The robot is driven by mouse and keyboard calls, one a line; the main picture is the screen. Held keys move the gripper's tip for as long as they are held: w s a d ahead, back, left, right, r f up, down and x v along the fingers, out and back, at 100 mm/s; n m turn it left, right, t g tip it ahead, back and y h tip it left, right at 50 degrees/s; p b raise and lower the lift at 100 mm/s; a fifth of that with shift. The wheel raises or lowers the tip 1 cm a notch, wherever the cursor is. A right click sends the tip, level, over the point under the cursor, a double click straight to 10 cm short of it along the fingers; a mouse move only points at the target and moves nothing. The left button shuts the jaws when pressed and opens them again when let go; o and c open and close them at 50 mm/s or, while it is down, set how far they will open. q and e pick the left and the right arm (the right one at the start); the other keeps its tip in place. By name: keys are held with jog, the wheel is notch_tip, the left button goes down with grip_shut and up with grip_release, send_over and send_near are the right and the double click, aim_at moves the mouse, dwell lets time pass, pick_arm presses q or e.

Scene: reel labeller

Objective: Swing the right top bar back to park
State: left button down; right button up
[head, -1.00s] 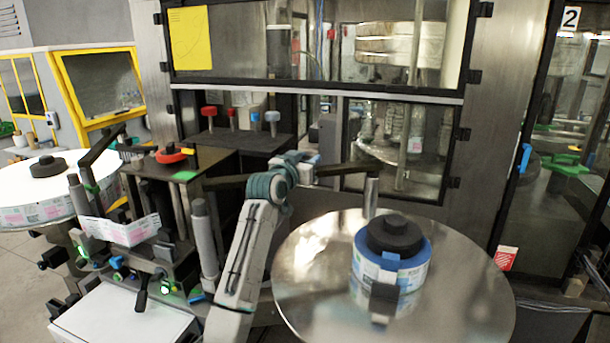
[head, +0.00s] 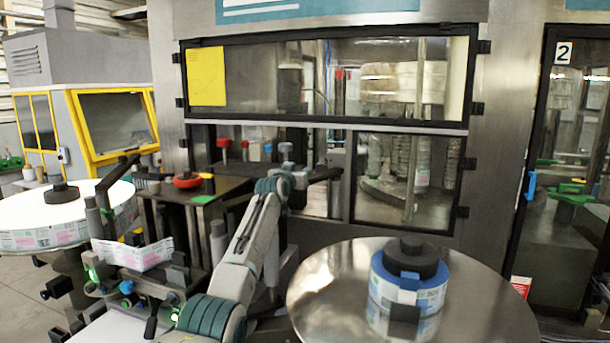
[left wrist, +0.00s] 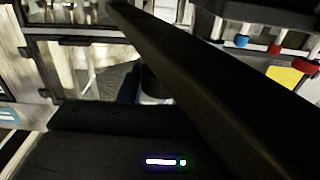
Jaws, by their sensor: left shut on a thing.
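The right top bar (head: 326,174) is a dark, slim bar. In the head view it shows to the right of my left gripper (head: 298,177), and part of it is hidden by the gripper and arm. In the left wrist view the bar (left wrist: 195,75) runs large and diagonal across the picture, close to the camera. My left gripper is shut on the bar. A grey upright post (head: 218,242) stands left of my arm. The joint between bar and post is not clear. My right gripper is not in view.
A blue-and-white label reel (head: 428,296) with a black hub sits on a round metal table (head: 490,290) at right. A glazed machine front (head: 345,85) stands behind the bar. Red and blue knobs (head: 286,148) rise near it. Another reel (head: 45,238) is at far left.

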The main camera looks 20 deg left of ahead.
pick_arm(q)
jog(key=shift+w+a+f+n+y, duration=0.1)
jog(key=shift+w+a+n+y, duration=0.25)
jog(key=shift+a+y, duration=0.4)
jog(key=shift+w+a+f+n+y, duration=0.1)
jog(key=shift+w+a+n+y, duration=0.1)
jog(key=shift+a+n+y, duration=0.5)
jog(key=shift+w+a+f+n+y, duration=0.2)
jog(key=shift+a+y, duration=0.25)
jog(key=shift+a, duration=0.5)
jog(key=shift+r, duration=0.1)
jog(key=c, duration=1)
grip_release()
jog(key=shift+a, duration=0.1)
jog(key=shift+c, duration=0.2)
jog(key=shift+a+r, duration=0.1)
jog(key=shift+r, duration=0.05)
